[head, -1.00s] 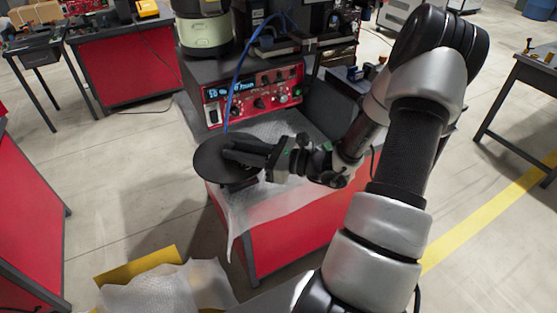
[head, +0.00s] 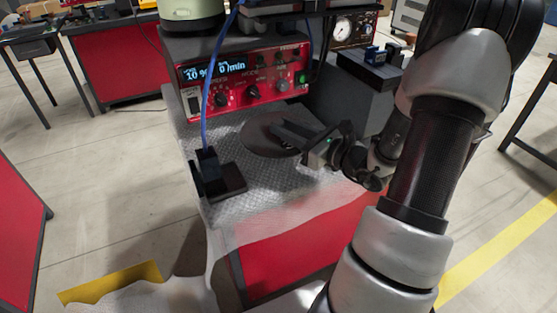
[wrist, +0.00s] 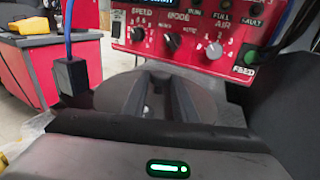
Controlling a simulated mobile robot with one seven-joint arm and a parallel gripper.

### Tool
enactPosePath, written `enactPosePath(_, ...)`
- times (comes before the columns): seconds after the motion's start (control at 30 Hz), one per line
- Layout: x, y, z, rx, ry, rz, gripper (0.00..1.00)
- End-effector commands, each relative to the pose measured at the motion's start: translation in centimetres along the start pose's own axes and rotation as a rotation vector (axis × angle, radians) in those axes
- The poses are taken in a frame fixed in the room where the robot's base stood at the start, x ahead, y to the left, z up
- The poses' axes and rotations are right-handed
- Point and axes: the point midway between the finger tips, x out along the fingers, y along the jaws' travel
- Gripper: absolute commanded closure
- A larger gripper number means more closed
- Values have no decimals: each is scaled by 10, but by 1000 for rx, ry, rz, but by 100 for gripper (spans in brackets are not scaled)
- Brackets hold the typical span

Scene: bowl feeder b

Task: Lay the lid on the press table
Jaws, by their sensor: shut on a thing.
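The lid is a flat dark disc (head: 258,140), and it also shows in the wrist view (wrist: 207,98). My gripper (head: 282,133) is shut on the lid, its fingers reaching over the disc from the right; they show in the wrist view (wrist: 163,98). The lid is over the worktop (head: 275,192), which has a grey patterned cover and a red front. It looks low over the cover, but I cannot tell whether it touches. No label shows whether this is the press table.
A red control panel (head: 238,80) with knobs and a display stands behind the lid. A black block (head: 232,180) with an upright part and blue cable (head: 207,110) stands left of the lid. Grey machinery (head: 350,102) is at the right. The front of the cover is clear.

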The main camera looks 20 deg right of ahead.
Motion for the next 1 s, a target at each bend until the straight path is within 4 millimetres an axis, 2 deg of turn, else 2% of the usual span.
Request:
enactPosePath(0.03,1,0,-16,5,0,0,100)
enactPosePath(0.1,1,0,-29,6,0,0,100)
enactPosePath(0.2,2,0,-41,3,-1,0,100)
enactPosePath(0.37,2,0,-51,0,-1,0,100)
enactPosePath(0.6,4,0,-83,2,-1,0,100)
enactPosePath(1.0,4,0,-88,0,-2,1,100)
